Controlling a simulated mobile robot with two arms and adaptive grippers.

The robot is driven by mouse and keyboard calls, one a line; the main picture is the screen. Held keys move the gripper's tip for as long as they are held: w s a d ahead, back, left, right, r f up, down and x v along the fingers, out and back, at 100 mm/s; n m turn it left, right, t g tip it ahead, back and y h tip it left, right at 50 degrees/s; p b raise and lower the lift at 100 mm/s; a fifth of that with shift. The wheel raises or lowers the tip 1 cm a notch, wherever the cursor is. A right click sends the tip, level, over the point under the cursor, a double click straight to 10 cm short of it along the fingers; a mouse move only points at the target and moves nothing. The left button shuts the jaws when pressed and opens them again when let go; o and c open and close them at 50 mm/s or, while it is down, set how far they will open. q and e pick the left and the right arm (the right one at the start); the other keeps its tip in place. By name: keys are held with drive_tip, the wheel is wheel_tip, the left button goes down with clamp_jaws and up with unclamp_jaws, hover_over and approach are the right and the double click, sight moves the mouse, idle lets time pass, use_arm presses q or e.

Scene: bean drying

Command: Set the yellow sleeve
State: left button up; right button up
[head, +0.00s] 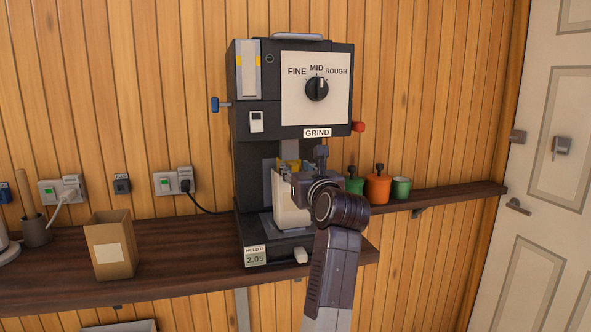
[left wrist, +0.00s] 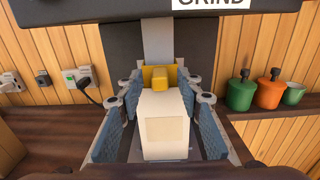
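In the left wrist view the yellow piece (left wrist: 158,77) stands at the upper end of a pale bag or container (left wrist: 165,124), which has a blank label. My left gripper (head: 298,183) is in front of the grinder's chute. In the left wrist view its two blue-grey fingers (left wrist: 164,95) stand on either side of the yellow piece and the pale container, with a gap visible beside the yellow piece. Finger contact with the container is unclear. My right gripper is not in view.
A brown paper bag (head: 110,248) stands on the dark shelf (head: 190,262) left of the grinder. Green and orange canisters (head: 376,188) and a green cup (head: 401,188) stand on the narrower shelf to the right. A scale display (head: 255,256) reads 2.05. A door (head: 553,140) is at the right.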

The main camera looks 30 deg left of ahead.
use_arm(q)
drive_tip(key=v, duration=0.6)
drive_tip(key=shift+s+d, duration=0.15)
drive_tip(key=shift+d, duration=0.05)
